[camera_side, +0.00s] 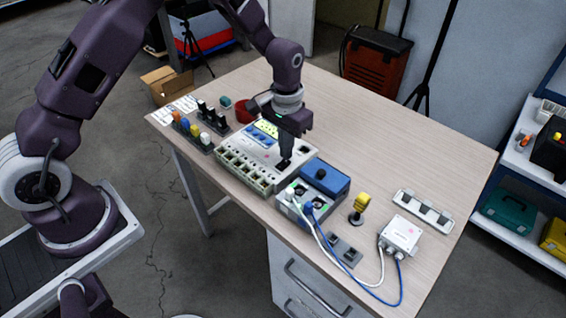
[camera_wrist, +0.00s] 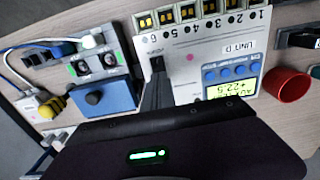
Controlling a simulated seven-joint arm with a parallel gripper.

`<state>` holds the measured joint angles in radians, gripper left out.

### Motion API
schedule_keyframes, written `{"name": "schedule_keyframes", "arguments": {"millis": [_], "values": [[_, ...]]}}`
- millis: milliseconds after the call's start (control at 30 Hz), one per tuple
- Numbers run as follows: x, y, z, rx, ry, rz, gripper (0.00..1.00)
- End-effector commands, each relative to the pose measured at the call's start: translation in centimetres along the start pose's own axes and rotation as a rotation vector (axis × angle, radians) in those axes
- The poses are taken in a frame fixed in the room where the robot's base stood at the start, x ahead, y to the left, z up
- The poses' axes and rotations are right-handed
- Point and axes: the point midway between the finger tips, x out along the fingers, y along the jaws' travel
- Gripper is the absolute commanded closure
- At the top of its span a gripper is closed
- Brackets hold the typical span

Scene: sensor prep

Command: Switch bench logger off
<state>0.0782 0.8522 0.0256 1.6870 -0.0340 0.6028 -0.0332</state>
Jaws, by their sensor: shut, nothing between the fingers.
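The bench logger (camera_side: 250,150) is a white box on the wooden table, with a row of numbered sockets along one edge. In the wrist view the logger (camera_wrist: 188,72) is labelled UNIT D. Its yellow-green display (camera_wrist: 231,93) is lit and reads about +22.5, with blue buttons beside it. A small dark switch (camera_wrist: 157,63) sits near the logger's corner. My gripper (camera_side: 285,161) is shut and empty, pointing down at that corner. Its fingertips (camera_wrist: 156,78) are at or just above the switch; I cannot tell whether they touch. The fingers partly hide the switch, so its position is unclear.
A blue-lidded box (camera_side: 325,177) with plugged cables stands close beside the logger. A yellow-topped piece (camera_side: 361,202) and a white junction box (camera_side: 402,233) are to its right. A red cup (camera_side: 244,111) stands behind the logger. The table's back right is clear.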

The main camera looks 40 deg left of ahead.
Motion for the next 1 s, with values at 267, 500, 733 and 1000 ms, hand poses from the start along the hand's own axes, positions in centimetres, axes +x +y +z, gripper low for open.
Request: {"name": "schedule_keyframes", "arguments": {"millis": [267,500,733,1000], "values": [[0.0,0.0,0.0,0.0,0.0,0.0,1.0],[0.3,0.0,0.0,0.0,0.0,0.0,1.0],[0.7,0.0,0.0,0.0,0.0,0.0,1.0],[1.1,0.0,0.0,0.0,-0.001,0.0,1.0]]}}
